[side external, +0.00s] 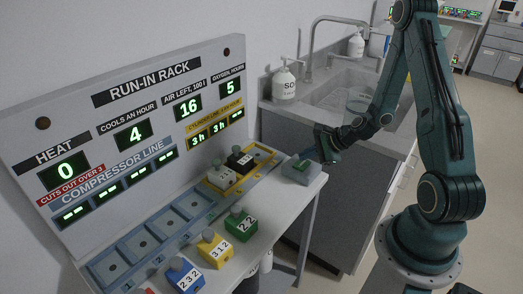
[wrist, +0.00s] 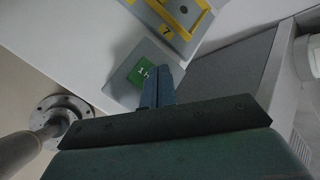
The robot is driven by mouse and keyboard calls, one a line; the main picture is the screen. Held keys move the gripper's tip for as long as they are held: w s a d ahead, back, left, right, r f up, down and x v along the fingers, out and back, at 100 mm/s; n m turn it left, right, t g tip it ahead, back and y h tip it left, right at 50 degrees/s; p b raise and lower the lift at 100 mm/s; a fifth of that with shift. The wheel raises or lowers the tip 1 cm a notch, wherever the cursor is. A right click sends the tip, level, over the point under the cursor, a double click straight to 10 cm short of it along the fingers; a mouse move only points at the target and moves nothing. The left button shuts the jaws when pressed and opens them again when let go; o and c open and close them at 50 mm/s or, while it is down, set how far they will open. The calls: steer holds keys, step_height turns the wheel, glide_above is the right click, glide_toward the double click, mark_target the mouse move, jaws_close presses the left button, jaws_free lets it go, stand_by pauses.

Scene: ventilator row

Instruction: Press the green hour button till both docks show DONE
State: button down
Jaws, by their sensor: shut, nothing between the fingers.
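The green hour button (wrist: 139,76) sits on a grey box, which shows at the table's right end in the side view (side external: 301,172). My gripper (side external: 308,156) is shut and empty, its fingertips at the button. In the wrist view its blue fingers (wrist: 159,84) overlap the button's right edge; I cannot tell whether they touch or press it. On the run-in rack (side external: 180,60), the cylinder line displays (side external: 214,128) read 3 h and 3 h, with dashes on the third.
Blue docks (side external: 149,241) stand empty along the rack. Green (side external: 241,224), yellow (side external: 215,249) and blue (side external: 185,275) numbered blocks stand along the table's front. The rack reads heat 0, cools 4, air 16, oxygen hours 5. A sink (side external: 345,90) lies behind my arm.

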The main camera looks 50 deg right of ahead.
mark_target(306, 165)
steer(key=shift+f, duration=0.7)
stand_by(1.1)
steer(key=shift+r, duration=0.8)
steer(key=shift+r, duration=0.15)
steer(key=shift+r, duration=2.35)
